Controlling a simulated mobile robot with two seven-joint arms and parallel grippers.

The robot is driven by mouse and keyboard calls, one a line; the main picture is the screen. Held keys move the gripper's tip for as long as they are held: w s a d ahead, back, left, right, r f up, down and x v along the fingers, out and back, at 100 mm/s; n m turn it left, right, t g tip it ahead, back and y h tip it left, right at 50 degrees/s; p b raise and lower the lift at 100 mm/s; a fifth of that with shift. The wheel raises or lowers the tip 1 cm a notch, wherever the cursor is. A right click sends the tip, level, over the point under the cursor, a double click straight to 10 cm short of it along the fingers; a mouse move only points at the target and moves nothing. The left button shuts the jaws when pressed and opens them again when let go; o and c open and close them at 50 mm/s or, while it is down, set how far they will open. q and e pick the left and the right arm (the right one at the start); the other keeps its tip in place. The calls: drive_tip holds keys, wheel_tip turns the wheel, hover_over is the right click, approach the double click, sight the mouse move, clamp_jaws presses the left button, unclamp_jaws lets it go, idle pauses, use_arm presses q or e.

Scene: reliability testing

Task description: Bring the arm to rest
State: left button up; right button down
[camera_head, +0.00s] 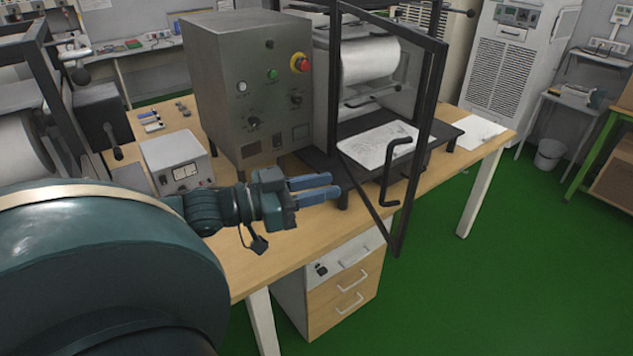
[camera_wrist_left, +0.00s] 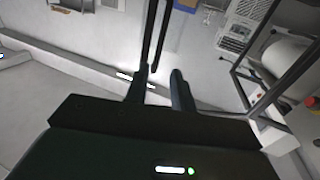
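My left arm comes in from the left in the head view, its large dark teal link filling the lower left. My left gripper (camera_head: 322,189) is held over the wooden table (camera_head: 262,257), in front of the grey control box. Its two blue fingers point right and stand apart with nothing between them. In the left wrist view the two dark fingers (camera_wrist_left: 160,82) are also apart and empty. My right gripper is in neither view.
A grey control box (camera_head: 225,100) with a red emergency button stands behind the gripper. A black-framed door (camera_head: 422,130) with a crank handle (camera_head: 388,172) stands open to the right. A small meter box (camera_head: 178,162) sits left.

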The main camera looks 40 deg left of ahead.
use_arm(q)
drive_tip(key=shift+s+a, duration=0.1)
drive_tip(key=shift+s, duration=0.15)
idle(0.4)
drive_tip(key=s+f+n+g+y, duration=0.1)
drive_tip(key=s+f+n+y, duration=0.15)
drive_tip(key=f, duration=0.85)
drive_tip(key=s+f+n+g+y, duration=0.15)
drive_tip(key=s+f+y, duration=0.25)
drive_tip(key=f, duration=0.6)
drive_tip(key=s+d+f+g, duration=0.1)
drive_tip(key=d+f, duration=0.4)
drive_tip(key=d, duration=0.4)
drive_tip(key=s+d+f+m+g+h, duration=0.1)
drive_tip(key=d+f+g, duration=0.1)
drive_tip(key=d+f, duration=0.3)
drive_tip(key=d, duration=0.4)
drive_tip(key=shift+s+d+f, duration=0.15)
drive_tip(key=shift+s+f, duration=0.1)
